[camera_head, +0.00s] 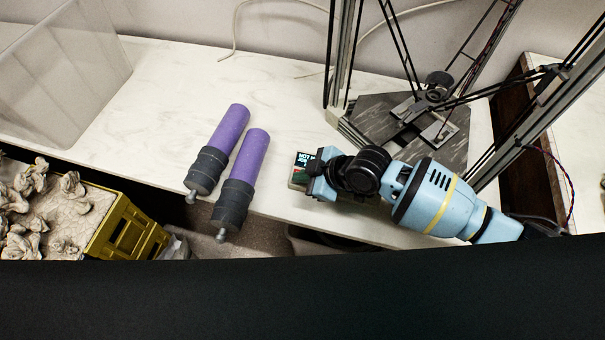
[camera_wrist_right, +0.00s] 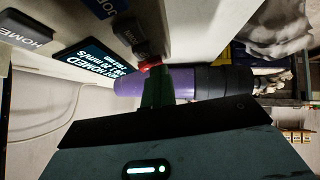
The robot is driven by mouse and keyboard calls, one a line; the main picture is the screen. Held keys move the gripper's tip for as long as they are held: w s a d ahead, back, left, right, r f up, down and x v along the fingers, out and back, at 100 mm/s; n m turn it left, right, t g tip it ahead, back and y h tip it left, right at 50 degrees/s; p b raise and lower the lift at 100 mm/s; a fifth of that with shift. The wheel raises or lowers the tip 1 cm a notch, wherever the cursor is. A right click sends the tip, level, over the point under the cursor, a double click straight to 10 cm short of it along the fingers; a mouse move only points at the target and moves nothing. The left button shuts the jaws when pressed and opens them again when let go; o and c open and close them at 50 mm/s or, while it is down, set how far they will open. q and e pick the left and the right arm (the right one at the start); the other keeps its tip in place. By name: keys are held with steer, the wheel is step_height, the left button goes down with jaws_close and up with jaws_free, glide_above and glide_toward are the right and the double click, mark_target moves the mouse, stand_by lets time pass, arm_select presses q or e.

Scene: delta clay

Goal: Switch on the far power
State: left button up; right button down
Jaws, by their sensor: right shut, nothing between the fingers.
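The control box (camera_head: 302,168) with a small lit screen sits at the table's front edge, partly hidden by my right gripper (camera_head: 314,184). In the right wrist view its screen (camera_wrist_right: 95,62) reads "NOT HOMED", with a dark block (camera_wrist_right: 138,36) and a small red part (camera_wrist_right: 150,64) beside it. My right gripper's fingers (camera_wrist_right: 158,88) are shut and empty there, close to the red part. I cannot tell whether they touch it. I cannot make out which part is the far power switch or its position. My left gripper is out of view.
Two purple tubes with dark grey ends (camera_head: 230,126) (camera_head: 250,160) lie left of the gripper. The delta machine's frame (camera_head: 340,60) and dark base (camera_head: 375,120) stand behind. A clear bin (camera_head: 60,70) and a yellow crate (camera_head: 125,232) are at left. The white tabletop (camera_head: 165,90) has free room.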

steer(key=shift+s+f, duration=0.2)
steer(key=shift+f, duration=0.05)
steer(key=shift+w+d, duration=0.1)
steer(key=shift+w, duration=0.1)
steer(key=shift+w+d+r, duration=0.2)
steer(key=shift+w+r, duration=0.1)
steer(key=shift+w, duration=0.35)
steer(key=shift+r, duration=0.1)
